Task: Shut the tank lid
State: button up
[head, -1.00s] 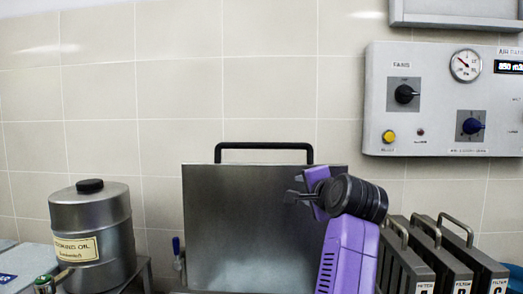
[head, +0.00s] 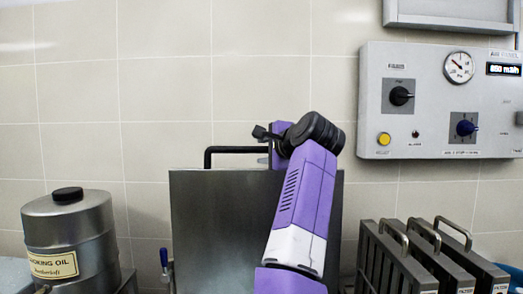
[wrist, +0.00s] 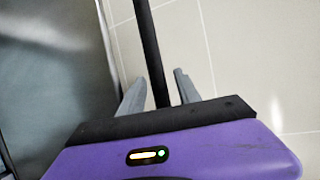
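The tank lid (head: 215,225) is a grey metal plate standing upright against the tiled wall, so it is raised. Its black bar handle (head: 225,150) runs along the top edge. My gripper (head: 263,140) is at the right part of this handle, with my purple arm hiding the right side of the lid. In the wrist view the black handle (wrist: 148,45) passes between the two grey fingers of my gripper (wrist: 161,78). The fingers are apart, with a gap visible on each side of the bar. The tank below the lid is out of view.
A metal cooking oil drum (head: 70,232) stands at the left. Several filter plates with handles (head: 405,260) stand at the right. A control panel (head: 437,105) with knobs and a gauge hangs on the wall above them. A blue-handled item (head: 164,258) is left of the lid.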

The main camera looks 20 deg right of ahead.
jog(key=shift+x, duration=0.85)
grip_shut()
jog(key=shift+f, duration=0.15)
dwell(0.8)
